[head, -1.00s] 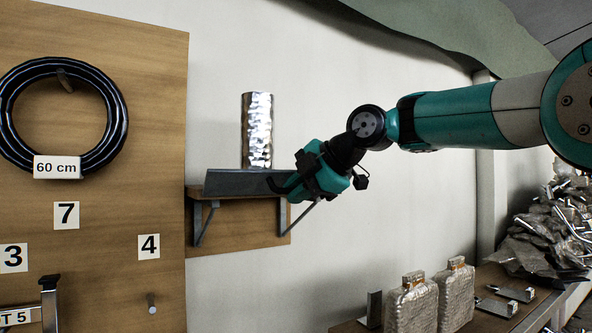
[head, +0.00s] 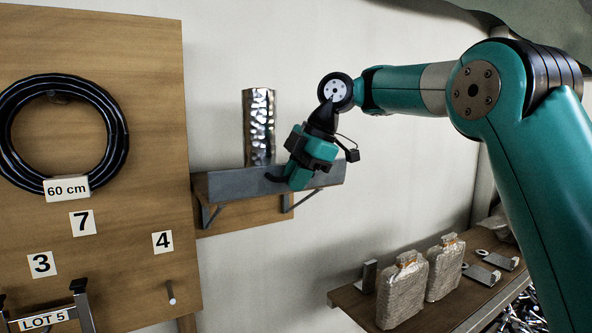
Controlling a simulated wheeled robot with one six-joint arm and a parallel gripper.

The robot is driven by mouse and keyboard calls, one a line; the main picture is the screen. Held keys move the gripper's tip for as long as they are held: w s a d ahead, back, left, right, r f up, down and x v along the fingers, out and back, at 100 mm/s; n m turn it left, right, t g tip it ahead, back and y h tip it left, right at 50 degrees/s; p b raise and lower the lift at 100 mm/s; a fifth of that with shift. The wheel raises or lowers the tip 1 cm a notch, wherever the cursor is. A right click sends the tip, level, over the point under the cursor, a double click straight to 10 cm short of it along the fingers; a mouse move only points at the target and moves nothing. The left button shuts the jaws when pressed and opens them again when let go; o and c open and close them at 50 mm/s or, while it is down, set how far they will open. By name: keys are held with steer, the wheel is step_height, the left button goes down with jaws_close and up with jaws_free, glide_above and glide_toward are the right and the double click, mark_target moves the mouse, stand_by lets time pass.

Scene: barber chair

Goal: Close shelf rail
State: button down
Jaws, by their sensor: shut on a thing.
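The shelf rail (head: 235,182) is a grey strip along the front of a small wooden wall shelf (head: 245,214). It stands upright at the shelf's front edge and runs to the right, past the gripper. My gripper (head: 281,181), teal and black, is at the rail, right of its middle, shut on it. Its jaws hide part of the rail. A shiny hammered metal cylinder (head: 259,125) stands upright on the shelf behind the rail, and its base is hidden.
A wooden board (head: 150,130) at the left holds a black coiled hose (head: 122,130) and number labels. A lower shelf (head: 350,298) at the right carries two wrapped bottles (head: 403,290) and metal pieces. The wall between is bare.

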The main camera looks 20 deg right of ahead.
stand_by(0.4)
steer(key=c, duration=1.5)
jaws_free()
steer(key=shift+o, duration=0.2)
steer(key=shift+r, duration=0.1)
steer(key=shift+d+r, duration=0.15)
steer(key=shift+r, duration=0.4)
steer(key=s+d+r, duration=0.1)
steer(key=s+d, duration=0.5)
steer(key=d, duration=0.5)
steer(key=shift+d+r, duration=0.15)
steer(key=shift+d, duration=0.15)
